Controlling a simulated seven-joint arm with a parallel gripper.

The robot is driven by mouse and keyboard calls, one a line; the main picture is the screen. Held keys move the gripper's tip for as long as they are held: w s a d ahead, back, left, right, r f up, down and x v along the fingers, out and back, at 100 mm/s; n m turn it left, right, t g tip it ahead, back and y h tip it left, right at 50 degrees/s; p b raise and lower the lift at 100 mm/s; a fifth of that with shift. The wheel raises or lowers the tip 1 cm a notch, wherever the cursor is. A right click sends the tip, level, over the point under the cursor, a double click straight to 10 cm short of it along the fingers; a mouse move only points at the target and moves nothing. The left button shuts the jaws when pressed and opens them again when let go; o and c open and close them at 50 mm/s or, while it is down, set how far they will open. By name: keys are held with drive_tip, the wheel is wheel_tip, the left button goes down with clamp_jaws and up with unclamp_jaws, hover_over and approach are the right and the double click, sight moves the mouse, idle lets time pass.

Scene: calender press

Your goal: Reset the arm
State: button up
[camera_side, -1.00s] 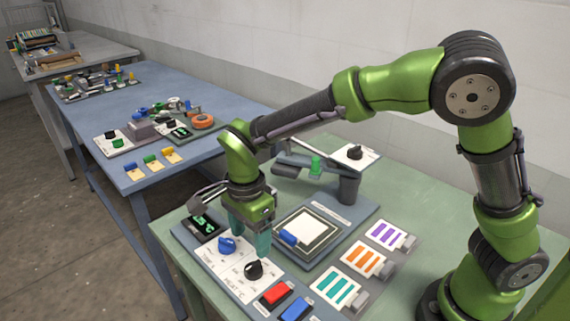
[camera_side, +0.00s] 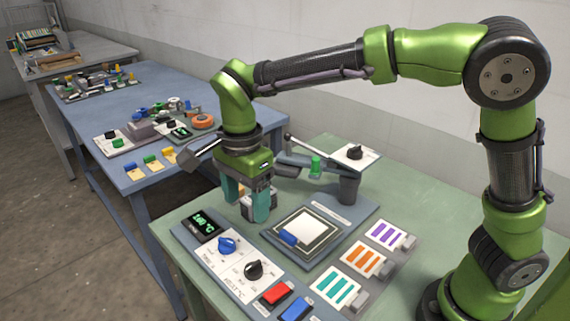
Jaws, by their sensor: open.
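My gripper (camera_side: 247,205) points down above the green table, with its two teal fingers apart and nothing seen between them. It hangs behind the control panel (camera_side: 203,262) and to the left of the press plate. The panel carries a blue knob (camera_side: 227,246), a black knob (camera_side: 254,270) and a lit green display (camera_side: 203,224). A grey and white block (camera_side: 262,200) behind the fingers is partly hidden.
The press plate (camera_side: 334,236) holds a white sheet (camera_side: 303,227) and a blue piece (camera_side: 288,238). A red button (camera_side: 276,292), a blue button (camera_side: 296,309) and striped cards (camera_side: 362,258) lie in front. A post and lever (camera_side: 348,188) stand behind. A blue table (camera_side: 190,92) is at left.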

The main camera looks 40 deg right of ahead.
drive_tip(key=s+d+r+n+t+y, duration=0.1)
drive_tip(key=s+d+r+n+t, duration=0.1)
drive_tip(key=s+d+n, duration=0.4)
drive_tip(key=s+d+r+n+t+y, duration=0.1)
drive_tip(key=s+d+n+t, duration=0.4)
drive_tip(key=d, duration=0.5)
drive_tip(key=s+r+n, duration=0.1)
drive_tip(key=s+n, duration=0.1)
drive_tip(key=s, duration=0.1)
drive_tip(key=shift+d+r, duration=0.35)
drive_tip(key=shift+d, duration=0.05)
